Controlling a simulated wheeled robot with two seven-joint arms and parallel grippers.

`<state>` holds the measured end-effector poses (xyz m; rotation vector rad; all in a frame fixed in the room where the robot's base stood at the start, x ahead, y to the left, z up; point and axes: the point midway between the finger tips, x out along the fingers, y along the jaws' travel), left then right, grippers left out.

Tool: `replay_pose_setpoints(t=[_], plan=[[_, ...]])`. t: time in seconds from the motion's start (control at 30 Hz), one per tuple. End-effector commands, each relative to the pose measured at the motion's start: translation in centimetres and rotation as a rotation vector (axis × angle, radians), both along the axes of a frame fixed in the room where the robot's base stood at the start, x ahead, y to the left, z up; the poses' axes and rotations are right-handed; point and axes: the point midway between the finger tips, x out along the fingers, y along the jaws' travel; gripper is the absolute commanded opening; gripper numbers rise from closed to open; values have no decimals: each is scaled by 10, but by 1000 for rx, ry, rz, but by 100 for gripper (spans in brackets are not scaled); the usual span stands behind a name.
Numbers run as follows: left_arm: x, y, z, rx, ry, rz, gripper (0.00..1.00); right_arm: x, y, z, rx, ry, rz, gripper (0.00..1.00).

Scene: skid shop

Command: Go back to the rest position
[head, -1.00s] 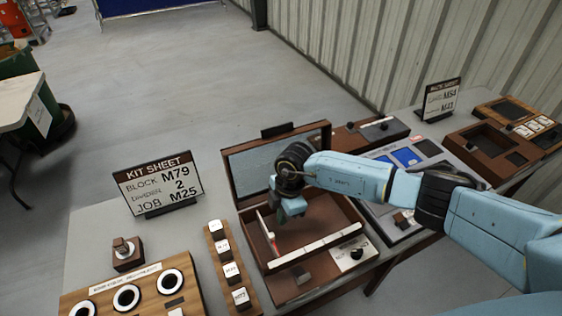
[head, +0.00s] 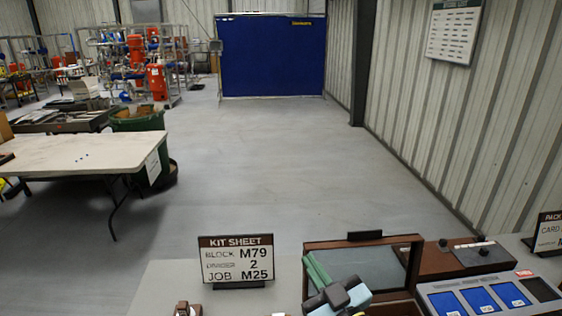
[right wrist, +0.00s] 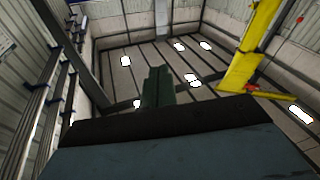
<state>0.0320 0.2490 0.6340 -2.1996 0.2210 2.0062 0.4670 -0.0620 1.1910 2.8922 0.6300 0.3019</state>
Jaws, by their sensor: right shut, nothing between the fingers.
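My right gripper (head: 313,264) shows at the bottom of the head view, in front of the wooden case (head: 412,246) with its raised lid. Its green fingers point up and a little left, and a pale blue wrist part is below them. In the right wrist view the gripper (right wrist: 157,72) is shut and empty, its fingers together against the ceiling. Most of my right arm is out of the head view. My left gripper is not in view.
A kit sheet sign (head: 237,262) stands on the bench left of the case. Blue compartments (head: 480,299) and a second sign (head: 548,238) are at right. A white table (head: 75,153) stands at left. The floor (head: 270,165) beyond the bench is clear.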

Motion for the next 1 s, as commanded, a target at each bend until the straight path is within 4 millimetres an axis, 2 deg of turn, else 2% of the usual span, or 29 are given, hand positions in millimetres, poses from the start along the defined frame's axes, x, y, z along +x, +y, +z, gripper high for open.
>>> replay_pose_setpoints(t=[0.03, 0.17, 0.23, 0.33, 0.4, 0.53, 0.7, 0.87, 1.0], plan=[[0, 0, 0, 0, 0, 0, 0, -4, -24, -8, 29, 70, -115, 0], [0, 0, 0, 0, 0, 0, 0, -23, -85, -43, 36, 308, -369, 0], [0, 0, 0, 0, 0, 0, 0, -44, -112, -68, 14, 466, -467, 0], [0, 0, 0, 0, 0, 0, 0, -83, -138, -102, -34, 696, -543, 0], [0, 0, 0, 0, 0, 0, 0, -110, -148, -119, -72, 834, -558, 0], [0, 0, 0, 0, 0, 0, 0, -156, -157, -141, -135, 1044, -539, 0], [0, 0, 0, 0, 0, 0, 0, -209, -160, -155, -207, 1252, -468, 0], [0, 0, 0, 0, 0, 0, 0, -257, -158, -160, -270, 1416, -368, 0], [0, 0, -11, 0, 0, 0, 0, -247, -157, -202, -278, 1427, -367, 0]])
